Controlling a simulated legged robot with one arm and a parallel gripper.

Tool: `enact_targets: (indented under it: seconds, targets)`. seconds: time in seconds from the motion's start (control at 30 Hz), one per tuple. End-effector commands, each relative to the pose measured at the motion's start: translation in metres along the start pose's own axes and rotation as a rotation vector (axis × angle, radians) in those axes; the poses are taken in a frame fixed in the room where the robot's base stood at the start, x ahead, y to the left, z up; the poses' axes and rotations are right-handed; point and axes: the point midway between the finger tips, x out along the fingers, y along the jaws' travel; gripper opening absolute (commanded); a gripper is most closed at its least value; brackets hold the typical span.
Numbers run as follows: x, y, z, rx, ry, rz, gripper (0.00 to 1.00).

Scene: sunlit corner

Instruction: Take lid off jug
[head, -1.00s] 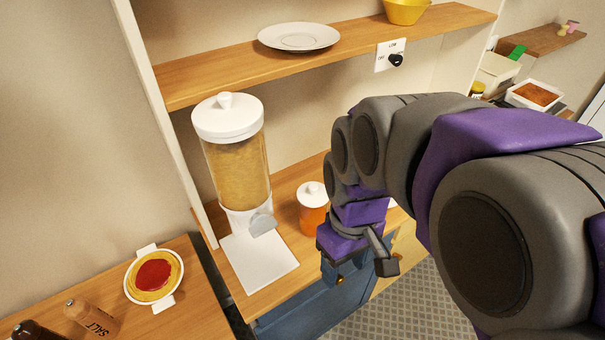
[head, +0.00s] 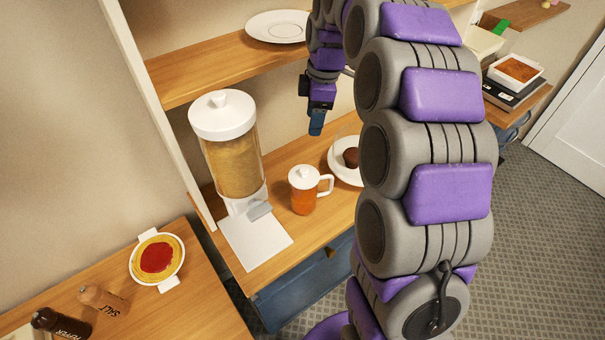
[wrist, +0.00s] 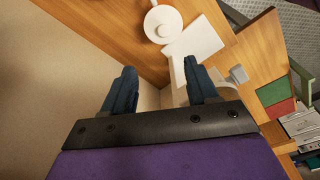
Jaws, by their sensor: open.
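The jug (head: 304,194) stands upright on the wooden counter, with orange contents and a handle on its right. Its white lid (head: 304,175) with a small knob is on top. In the wrist view the lid (wrist: 163,24) shows from above, near the top edge, beyond my fingertips. My gripper (head: 316,122) points down, above the jug in the head picture and apart from it. In the wrist view my gripper (wrist: 160,80) has its two fingers spread with nothing between them.
A tall dispenser (head: 235,168) with a white base plate (head: 254,243) stands left of the jug. A plate (head: 343,174) with a brown cake is to its right, partly behind my arm. A shelf (head: 200,75) with a white plate (head: 278,27) is above.

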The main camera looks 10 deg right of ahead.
Motion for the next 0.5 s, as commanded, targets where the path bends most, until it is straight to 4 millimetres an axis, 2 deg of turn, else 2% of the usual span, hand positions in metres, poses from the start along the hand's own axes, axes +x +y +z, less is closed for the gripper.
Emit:
enact_targets:
  seconds: [0.5]
  targets:
    - [0.097, -0.001, 0.001, 0.0, -0.001, -0.006, 0.58]
